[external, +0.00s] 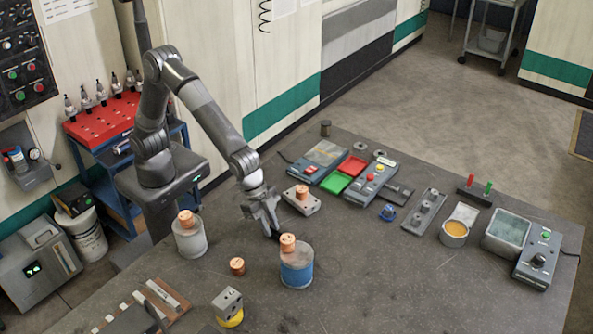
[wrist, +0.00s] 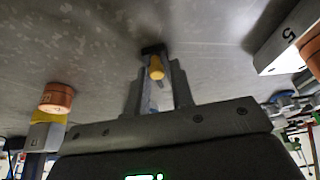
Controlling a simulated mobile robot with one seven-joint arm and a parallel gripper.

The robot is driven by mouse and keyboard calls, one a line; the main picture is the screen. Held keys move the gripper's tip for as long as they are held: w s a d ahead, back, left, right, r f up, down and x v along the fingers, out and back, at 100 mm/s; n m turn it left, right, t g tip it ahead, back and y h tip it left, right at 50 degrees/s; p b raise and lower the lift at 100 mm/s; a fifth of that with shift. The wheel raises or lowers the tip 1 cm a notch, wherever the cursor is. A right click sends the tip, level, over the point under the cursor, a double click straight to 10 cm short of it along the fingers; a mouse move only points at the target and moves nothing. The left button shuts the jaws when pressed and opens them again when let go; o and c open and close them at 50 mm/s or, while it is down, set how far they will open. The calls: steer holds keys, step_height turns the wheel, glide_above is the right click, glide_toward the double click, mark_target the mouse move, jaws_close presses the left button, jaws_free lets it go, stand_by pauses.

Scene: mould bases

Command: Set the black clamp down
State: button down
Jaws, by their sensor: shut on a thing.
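My gripper (external: 266,218) is low over the grey workbench (external: 370,290), near its left part. It is shut on the black clamp (external: 274,236), which shows as a small dark piece below the fingers. In the wrist view, the clamp (wrist: 153,50) is a dark bar at the fingertips (wrist: 156,75), with a yellow-orange part (wrist: 156,68) between the fingers. The fingers hide much of it. I cannot tell whether the clamp touches the bench.
A blue-banded cylinder (external: 297,272) with a copper piece on top stands close in front of the clamp. A grey cylinder (external: 190,239) is left, a grey block (external: 304,206) behind right, a loose copper piece (external: 237,266) front left. Bench right of the blue-banded cylinder is clear.

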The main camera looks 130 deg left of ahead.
steer(key=shift+f, duration=0.25)
steer(key=c, duration=1.3)
jaws_free()
steer(key=shift+o, duration=0.2)
steer(key=shift+r, duration=0.1)
steer(key=v, duration=1.2)
steer(key=s+a+r, duration=0.2)
steer(key=s+r, duration=0.1)
steer(key=s, duration=0.5)
steer(key=s+a+r, duration=0.1)
steer(key=s+r, duration=0.2)
steer(key=s, duration=0.6)
steer(key=s+a+f, duration=0.1)
steer(key=s, duration=0.8)
steer(key=s+a+f+t, duration=0.1)
steer(key=s+f, duration=0.1)
steer(key=s, duration=0.7)
steer(key=shift+s+f, duration=0.3)
